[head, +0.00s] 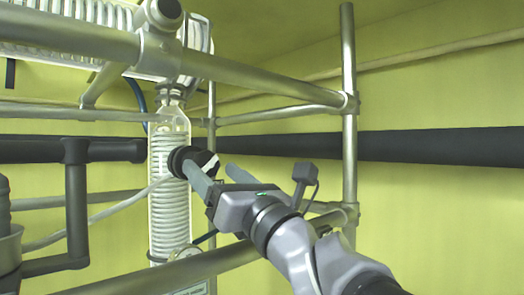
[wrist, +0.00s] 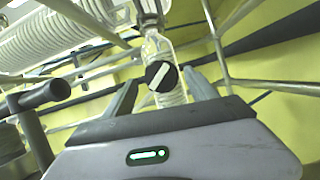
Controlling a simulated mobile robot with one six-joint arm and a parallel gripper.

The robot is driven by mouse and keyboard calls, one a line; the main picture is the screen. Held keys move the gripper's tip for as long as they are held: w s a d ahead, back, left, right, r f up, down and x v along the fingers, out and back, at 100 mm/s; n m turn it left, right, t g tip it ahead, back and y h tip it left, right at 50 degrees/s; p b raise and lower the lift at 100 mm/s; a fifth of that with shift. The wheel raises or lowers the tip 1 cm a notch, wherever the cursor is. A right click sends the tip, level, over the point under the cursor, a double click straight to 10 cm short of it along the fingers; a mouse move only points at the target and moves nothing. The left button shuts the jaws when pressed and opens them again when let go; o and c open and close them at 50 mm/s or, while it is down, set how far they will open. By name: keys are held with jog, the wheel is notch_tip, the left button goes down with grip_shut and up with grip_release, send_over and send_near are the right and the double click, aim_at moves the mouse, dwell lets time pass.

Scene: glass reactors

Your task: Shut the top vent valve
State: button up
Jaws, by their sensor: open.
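A round black valve knob with a white bar across its face (wrist: 161,77) is ahead of my gripper in the wrist view, in front of a clear glass coil column. The white bar is tilted there. In the head view the black knob (head: 203,157) sits at the side of the upright glass coil column (head: 169,215). My gripper (head: 208,168) is open. Its fingers lie to either side of the knob in the wrist view (wrist: 163,82), with nothing seen gripped. I cannot tell whether the fingers reach around the knob or touch it.
Metal frame rails (head: 250,76) cross above and a post (head: 348,130) stands right of my arm. A lower rail (head: 180,272) passes below my gripper. A pale hose (head: 95,215) runs left from the column. A dark pipe (head: 440,158) runs along the yellow wall.

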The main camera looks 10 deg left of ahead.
aim_at(209, 167)
jog(key=x, duration=0.2)
jog(key=shift+a+r+p, duration=0.35)
jog(key=shift+p, duration=0.05)
jog(key=shift+w+a, duration=0.25)
jog(key=shift+w, duration=0.35)
jog(key=shift+s, duration=0.2)
jog(key=shift+c, duration=0.9)
jog(key=c, duration=1.2)
jog(key=shift+m+b, duration=0.4)
jog(key=shift+b, duration=0.1)
